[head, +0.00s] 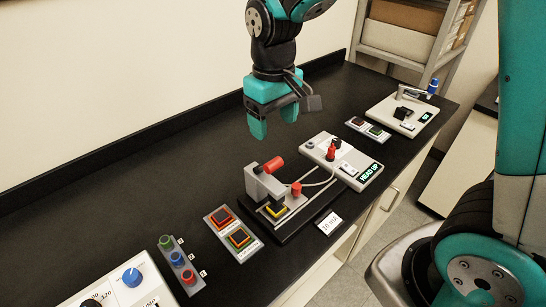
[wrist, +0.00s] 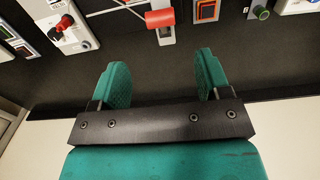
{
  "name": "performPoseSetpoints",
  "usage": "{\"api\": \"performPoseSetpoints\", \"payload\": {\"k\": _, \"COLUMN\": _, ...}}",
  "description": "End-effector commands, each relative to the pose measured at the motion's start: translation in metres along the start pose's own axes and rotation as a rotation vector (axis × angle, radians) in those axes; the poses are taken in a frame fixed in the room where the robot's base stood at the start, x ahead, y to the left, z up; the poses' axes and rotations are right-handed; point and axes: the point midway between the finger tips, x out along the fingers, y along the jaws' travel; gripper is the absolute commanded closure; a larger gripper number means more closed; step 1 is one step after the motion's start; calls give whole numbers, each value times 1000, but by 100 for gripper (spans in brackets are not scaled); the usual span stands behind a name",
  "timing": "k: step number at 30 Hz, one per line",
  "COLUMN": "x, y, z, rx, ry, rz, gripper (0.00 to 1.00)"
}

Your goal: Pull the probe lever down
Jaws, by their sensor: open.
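A grey stylus stand (head: 257,184) on a black base carries a lever with a red cylindrical handle (head: 273,164), raised at the top; I take this as the probe lever. The red handle also shows in the wrist view (wrist: 160,18), ahead of the fingers and roughly centred between them. A yellow-edged square sample (head: 276,210) lies below the stand's head. My gripper (head: 274,121) is open and empty, above and behind the handle, not touching it. Its two teal fingers show apart in the wrist view (wrist: 162,75).
A white control box (head: 342,163) reading "HEAD UP", with its own red knob, stands right of the stand, joined by a cable. Trays of square samples (head: 233,233) and a button strip (head: 181,262) lie left. A wall runs behind the black bench.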

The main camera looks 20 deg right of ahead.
Motion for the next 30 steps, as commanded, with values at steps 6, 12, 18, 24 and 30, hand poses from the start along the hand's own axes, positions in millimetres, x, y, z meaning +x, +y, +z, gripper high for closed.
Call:
{"api": "performPoseSetpoints", "payload": {"k": 6, "x": 50, "y": 0, "z": 1, "rx": -1, "ry": -7, "rz": -1, "gripper": 30}}
{"api": "performPoseSetpoints", "payload": {"k": 12, "x": 89, "y": 0, "z": 1, "rx": -1, "ry": -5, "rz": -1, "gripper": 30}}
{"api": "performPoseSetpoints", "payload": {"k": 18, "x": 110, "y": 0, "z": 0, "rx": -1, "ry": 0, "rz": -1, "gripper": 30}}
{"api": "performPoseSetpoints", "payload": {"k": 24, "x": 114, "y": 0, "z": 0, "rx": -1, "ry": 1, "rz": -1, "gripper": 30}}
{"api": "performPoseSetpoints", "payload": {"k": 30, "x": 114, "y": 0, "z": 0, "rx": -1, "ry": 1, "rz": -1, "gripper": 41}}
